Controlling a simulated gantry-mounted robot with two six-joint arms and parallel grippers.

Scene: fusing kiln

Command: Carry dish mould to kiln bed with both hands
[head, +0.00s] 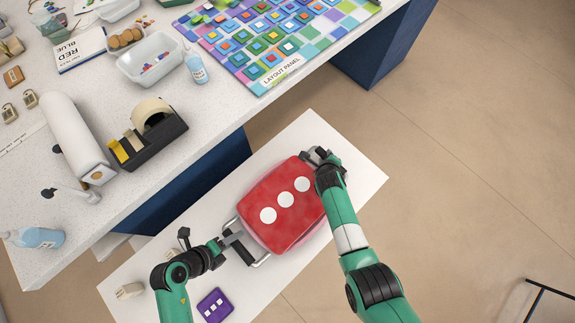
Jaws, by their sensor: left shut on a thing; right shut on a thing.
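The dish mould (282,207) is a red, rounded block with three white dots on top and a metal loop handle (262,261) at its lower left end. It is over a long white surface (345,185) in the head view. My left gripper (236,240) is shut on the handle at the lower left end. My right gripper (318,158) is shut at the upper right end, where my arm hides the other handle. I cannot tell whether the mould touches the white surface. I cannot make out which thing is the kiln bed.
A speckled worktop (225,115) above holds a tape dispenser (148,140), a white roll (75,138), bottles and a layout panel (283,71).

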